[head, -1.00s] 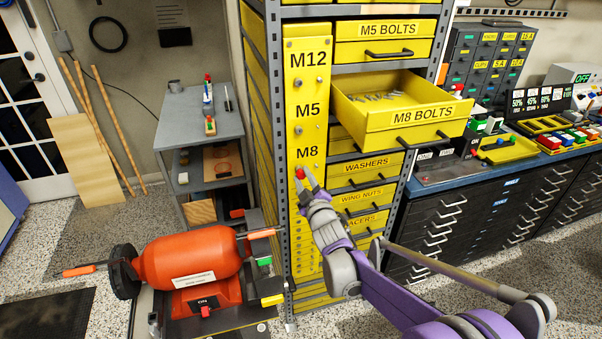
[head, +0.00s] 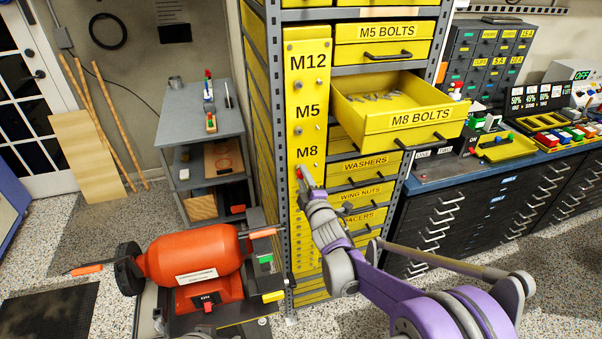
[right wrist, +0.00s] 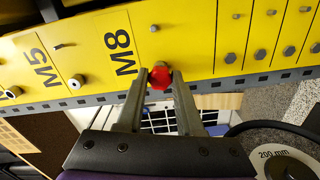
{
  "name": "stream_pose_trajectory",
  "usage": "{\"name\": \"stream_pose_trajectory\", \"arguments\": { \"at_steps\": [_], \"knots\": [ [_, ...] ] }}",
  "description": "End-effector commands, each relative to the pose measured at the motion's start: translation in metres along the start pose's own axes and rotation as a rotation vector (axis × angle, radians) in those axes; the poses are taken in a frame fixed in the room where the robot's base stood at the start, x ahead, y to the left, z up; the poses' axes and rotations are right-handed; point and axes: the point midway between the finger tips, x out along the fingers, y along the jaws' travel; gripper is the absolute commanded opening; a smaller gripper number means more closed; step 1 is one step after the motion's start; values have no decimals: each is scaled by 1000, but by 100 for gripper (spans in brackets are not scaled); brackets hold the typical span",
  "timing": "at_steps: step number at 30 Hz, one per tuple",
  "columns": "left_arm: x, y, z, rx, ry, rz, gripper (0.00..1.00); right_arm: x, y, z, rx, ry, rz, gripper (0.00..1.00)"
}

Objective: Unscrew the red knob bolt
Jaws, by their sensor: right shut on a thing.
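The red knob bolt (right wrist: 160,77) sits between my right gripper's fingertips (right wrist: 160,76) in the right wrist view, just below the M8 marking at the edge of the yellow panel. In the head view the knob (head: 299,172) is a small red spot at the tip of my right gripper (head: 305,178). The right gripper is shut on it. The tall yellow panel (head: 310,110) is marked M12, M5 and M8 and stands on the front of the grey shelf rack. Whether the bolt's thread is in the panel is hidden. My left gripper is not in view.
The M8 bolts drawer (head: 420,120) is pulled open right of the panel, with bolts inside. Closed yellow drawers lie below it. An orange bench grinder (head: 195,260) stands at the lower left. A workbench with black drawers (head: 480,210) is on the right.

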Motion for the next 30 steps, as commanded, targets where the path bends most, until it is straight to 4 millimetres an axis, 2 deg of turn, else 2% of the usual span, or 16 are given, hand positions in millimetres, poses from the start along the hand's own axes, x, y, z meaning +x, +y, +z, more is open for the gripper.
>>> {"name": "stream_pose_trajectory", "arguments": {
  "at_steps": [8, 9, 14, 15, 25, 30],
  "knots": [
    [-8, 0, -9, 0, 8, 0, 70, 2, 5, -1, -109, 3, 7, 0],
    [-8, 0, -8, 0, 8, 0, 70, 2, 4, -1, -116, 3, 6, 39],
    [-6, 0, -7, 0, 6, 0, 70, 1, 2, -1, -113, 2, 3, 68],
    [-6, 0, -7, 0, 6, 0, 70, 1, 2, 0, -113, 2, 3, 71],
    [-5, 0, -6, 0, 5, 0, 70, -4, 0, 0, -112, 1, 1, 71],
    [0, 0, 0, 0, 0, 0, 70, -28, -1, 0, -112, 1, 1, 71]
  ]
}}
